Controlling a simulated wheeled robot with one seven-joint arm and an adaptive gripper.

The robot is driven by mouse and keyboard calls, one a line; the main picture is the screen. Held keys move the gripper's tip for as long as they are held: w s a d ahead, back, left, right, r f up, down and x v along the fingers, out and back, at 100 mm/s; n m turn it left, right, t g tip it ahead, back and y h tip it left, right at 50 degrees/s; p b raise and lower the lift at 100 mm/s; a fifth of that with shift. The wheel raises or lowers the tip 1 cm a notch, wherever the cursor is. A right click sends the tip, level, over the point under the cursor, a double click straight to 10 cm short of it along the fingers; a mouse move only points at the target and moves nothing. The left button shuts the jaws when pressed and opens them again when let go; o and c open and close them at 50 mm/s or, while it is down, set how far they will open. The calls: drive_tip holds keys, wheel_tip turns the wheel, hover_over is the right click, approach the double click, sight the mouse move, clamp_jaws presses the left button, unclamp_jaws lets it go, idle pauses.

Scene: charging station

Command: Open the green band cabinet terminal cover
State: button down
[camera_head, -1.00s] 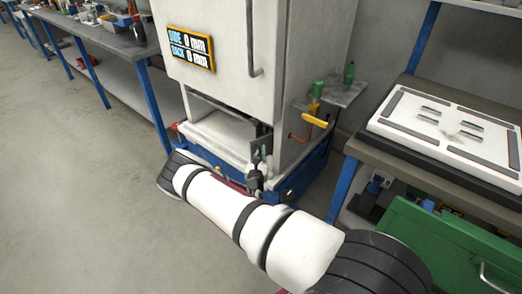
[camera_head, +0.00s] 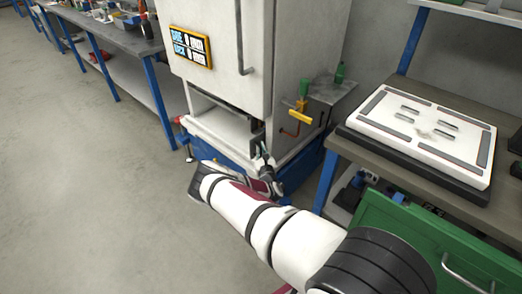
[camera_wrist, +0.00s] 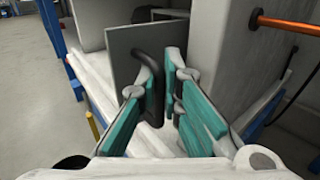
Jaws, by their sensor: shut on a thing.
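The cabinet (camera_head: 205,85) is tall and pale grey with a sign on its front. No green band shows on the part in view. A low recess (camera_head: 215,112) in its front stands open. The terminal cover (camera_wrist: 122,50) is a flat grey panel at the right side of this recess, standing out from the front, with a dark curved handle (camera_wrist: 152,72). In the head view the cover (camera_head: 257,137) is small and partly hidden. My gripper (camera_wrist: 161,88), with teal finger pads, is shut on the handle. My gripper (camera_head: 264,158) is low before the cabinet.
A yellow-handled valve (camera_head: 300,104) and copper pipe stick out on the cabinet's right side. A workbench (camera_head: 350,146) with a white panel (camera_head: 425,130) and green drawer (camera_head: 400,235) stands at right. Another bench (camera_head: 130,47) is at left. The floor (camera_head: 90,190) at left is clear.

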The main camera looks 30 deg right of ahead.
drive_tip(key=shift+a+f, duration=0.1)
drive_tip(key=shift+a, duration=0.1)
drive_tip(key=c, duration=1.7)
unclamp_jaws()
drive_tip(key=shift+d, duration=0.1)
drive_tip(key=shift+s, duration=0.15)
drive_tip(key=v, duration=1.1)
drive_tip(key=shift+s+a, duration=0.2)
drive_tip(key=shift+s, duration=0.15)
